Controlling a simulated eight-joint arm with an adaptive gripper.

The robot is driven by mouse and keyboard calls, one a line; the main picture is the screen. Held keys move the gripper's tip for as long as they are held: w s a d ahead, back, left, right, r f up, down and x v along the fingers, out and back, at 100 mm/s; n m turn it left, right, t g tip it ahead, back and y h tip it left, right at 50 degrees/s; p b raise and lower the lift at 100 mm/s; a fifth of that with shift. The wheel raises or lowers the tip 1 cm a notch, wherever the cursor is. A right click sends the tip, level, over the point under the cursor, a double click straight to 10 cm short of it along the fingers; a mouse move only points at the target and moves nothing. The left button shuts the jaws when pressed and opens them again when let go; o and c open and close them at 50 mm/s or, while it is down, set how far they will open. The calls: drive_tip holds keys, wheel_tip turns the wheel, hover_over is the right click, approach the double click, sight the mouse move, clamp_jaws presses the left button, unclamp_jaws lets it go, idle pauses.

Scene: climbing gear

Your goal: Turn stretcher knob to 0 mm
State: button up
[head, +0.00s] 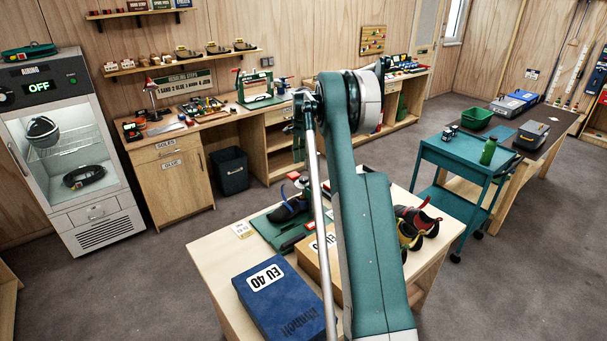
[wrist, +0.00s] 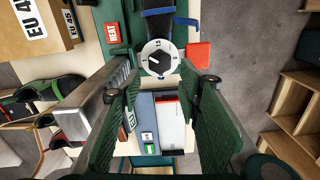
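The stretcher knob (wrist: 159,57) is a round dial with a black centre, a white pointer and a pale numbered ring, seen in the upper middle of the wrist view. Its pointer slants toward the upper left; most scale marks are too small to read. My gripper (wrist: 168,84) has its two green ridged fingers spread wide apart with nothing between them. The knob shows ahead of the gap, and I see no contact. A dark blue shoe part (wrist: 157,24) lies just beyond the knob. In the head view my arm hides the gripper and knob; a dark shoe (head: 288,208) sits beside the arm.
A red HEAT label (wrist: 111,39) and a red block (wrist: 198,55) flank the knob. A blue EU 40 box (head: 280,302) and a tan box (head: 310,259) stand on the table. Climbing shoes (head: 416,228) lie right of my arm. A teal cart (head: 465,157) stands behind.

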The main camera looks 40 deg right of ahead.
sight(303, 178)
drive_tip(key=shift+f+m, duration=0.5)
drive_tip(key=shift+m, duration=0.1)
drive_tip(key=shift+f+p, duration=0.3)
drive_tip(key=shift+f, duration=3.6)
drive_tip(key=c, duration=0.6)
drive_tip(key=shift+n, duration=0.3)
